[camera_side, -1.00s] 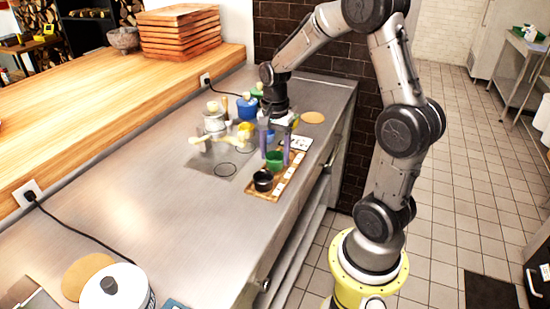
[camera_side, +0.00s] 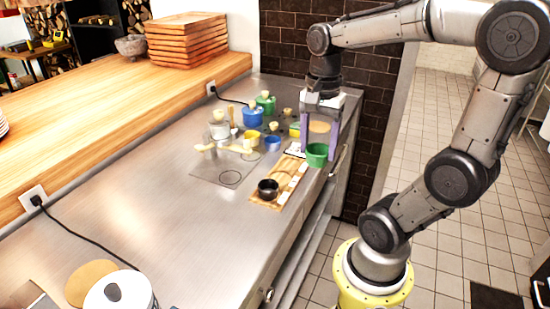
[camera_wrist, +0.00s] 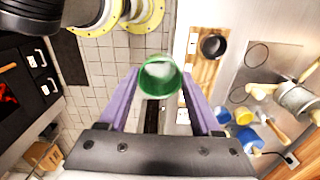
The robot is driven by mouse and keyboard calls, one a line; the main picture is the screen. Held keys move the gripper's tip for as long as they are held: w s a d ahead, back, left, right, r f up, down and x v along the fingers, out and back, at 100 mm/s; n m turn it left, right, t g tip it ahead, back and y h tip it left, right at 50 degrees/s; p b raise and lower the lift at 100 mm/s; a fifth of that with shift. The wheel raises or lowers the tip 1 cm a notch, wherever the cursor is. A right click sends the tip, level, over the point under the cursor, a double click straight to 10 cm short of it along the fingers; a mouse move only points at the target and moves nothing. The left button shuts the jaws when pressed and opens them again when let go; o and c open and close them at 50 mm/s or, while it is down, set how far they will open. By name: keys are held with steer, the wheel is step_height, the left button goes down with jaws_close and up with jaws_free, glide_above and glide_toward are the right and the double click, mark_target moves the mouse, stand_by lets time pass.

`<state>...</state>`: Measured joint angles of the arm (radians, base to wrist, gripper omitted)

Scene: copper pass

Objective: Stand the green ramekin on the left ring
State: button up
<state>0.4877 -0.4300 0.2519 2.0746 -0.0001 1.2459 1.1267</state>
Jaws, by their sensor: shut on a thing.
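The green ramekin (camera_side: 317,154) is held between the two purple fingers of my gripper (camera_side: 319,148), raised near the counter's right edge. In the wrist view the green ramekin (camera_wrist: 159,78) sits between the fingertips of my gripper (camera_wrist: 161,75), its open mouth showing. Two thin dark rings lie on a grey mat (camera_side: 205,172). The left ring (camera_side: 230,177) is empty, nearer the side camera and well left of the ramekin. The other ring (camera_side: 250,156) is farther back and also looks empty.
A wooden board (camera_side: 262,199) with pale squares and a black ramekin (camera_side: 268,189) lies between my gripper and the mat. A pot (camera_side: 219,130) with pale-handled tools stands behind the rings, near blue (camera_side: 252,117) and yellow (camera_side: 252,136) containers.

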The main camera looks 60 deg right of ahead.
steer(key=w+a, duration=0.2)
steer(key=w, duration=0.9)
steer(key=shift+n, duration=0.3)
steer(key=w+d+f, duration=0.1)
steer(key=w+f, duration=0.2)
steer(key=w, duration=0.1)
steer(key=w+f, duration=0.3)
steer(key=w, duration=0.1)
steer(key=w+d+f, duration=0.1)
steer(key=w+f, duration=0.1)
steer(key=w, duration=0.2)
steer(key=shift+w+d+f, duration=0.2)
steer(key=shift+d+f, duration=0.15)
steer(key=shift+f, duration=0.05)
steer(key=shift+w+f, duration=0.35)
steer(key=shift+f, duration=0.05)
steer(key=shift+w+d+f, duration=0.1)
steer(key=shift+w+f, duration=0.05)
steer(key=shift+f, duration=0.8)
steer(key=shift+w+d+f, duration=0.1)
steer(key=shift+f, duration=0.85)
steer(key=shift+f, duration=0.15)
steer(key=o, duration=1.1)
